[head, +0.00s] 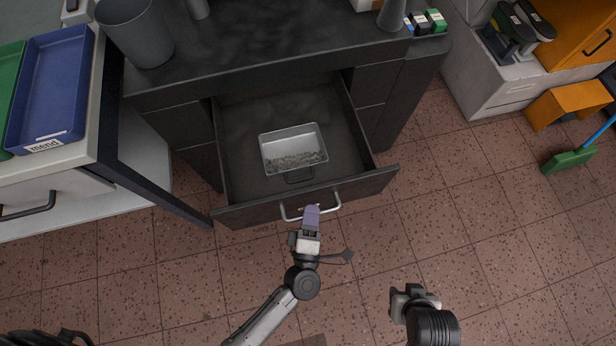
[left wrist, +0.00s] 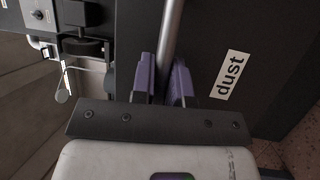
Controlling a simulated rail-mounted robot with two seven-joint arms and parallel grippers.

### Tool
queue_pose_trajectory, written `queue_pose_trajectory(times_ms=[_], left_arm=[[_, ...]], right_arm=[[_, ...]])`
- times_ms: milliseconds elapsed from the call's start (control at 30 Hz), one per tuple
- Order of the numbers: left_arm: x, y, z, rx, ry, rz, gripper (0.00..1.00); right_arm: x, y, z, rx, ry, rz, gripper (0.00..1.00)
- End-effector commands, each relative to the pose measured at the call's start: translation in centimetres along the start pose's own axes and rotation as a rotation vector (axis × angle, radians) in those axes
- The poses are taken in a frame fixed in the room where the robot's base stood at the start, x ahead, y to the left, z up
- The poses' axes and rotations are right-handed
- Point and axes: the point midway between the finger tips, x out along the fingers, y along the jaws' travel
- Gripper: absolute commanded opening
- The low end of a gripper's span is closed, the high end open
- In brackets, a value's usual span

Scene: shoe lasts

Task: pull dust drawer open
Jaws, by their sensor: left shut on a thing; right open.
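The dust drawer (head: 249,212) is a dark drawer under the dark bench, and it stands well out from the bench front. A metal box (head: 293,149) with grey debris inside sits in it. The drawer has a light bar handle (head: 335,205), which shows as a metal rod (left wrist: 171,35) in the left wrist view. A "dust" label (left wrist: 230,75) is on the drawer front. My left gripper (head: 311,210) is shut on the handle, its purple fingers (left wrist: 164,78) on either side of the bar. My right gripper (head: 411,296) is open and empty over the floor, lower right.
The dark bench (head: 250,50) carries a grey bin (head: 136,35) at left. A left-hand table holds a blue tray (head: 50,88). A pale cabinet (head: 500,80) and a green dustpan (head: 568,160) are at right. The tiled floor before the drawer is clear.

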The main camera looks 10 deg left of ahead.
Motion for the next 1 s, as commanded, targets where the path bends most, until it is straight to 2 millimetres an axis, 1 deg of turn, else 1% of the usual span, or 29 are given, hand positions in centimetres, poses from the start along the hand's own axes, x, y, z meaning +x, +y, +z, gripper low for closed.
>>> queue_pose_trajectory(times_ms=[167, 500, 533, 767, 1000], left_arm=[[-0.50, 0.27, 0.25, -0.001, 0.001, 0.003, 0.00], [-0.52, 0.25, 0.26, -0.001, 0.001, 0.003, 0.00], [-0.52, 0.24, 0.25, -0.001, 0.001, 0.003, 0.17], [-0.53, 0.17, 0.24, 0.000, 0.000, 0.001, 0.39], [-0.62, 0.12, 0.23, 0.000, 0.000, 0.000, 0.39]], right_arm=[[-0.13, 0.04, -0.03, -0.001, 0.000, 0.001, 0.43], [-0.11, 0.25, 0.02, -0.008, -0.001, 0.006, 0.43], [-0.11, 0.25, 0.02, -0.008, -0.001, 0.007, 0.43], [-0.10, 0.25, 0.02, -0.008, -0.001, 0.006, 0.43], [-0.11, 0.16, -0.01, -0.005, -0.001, 0.004, 0.43]])
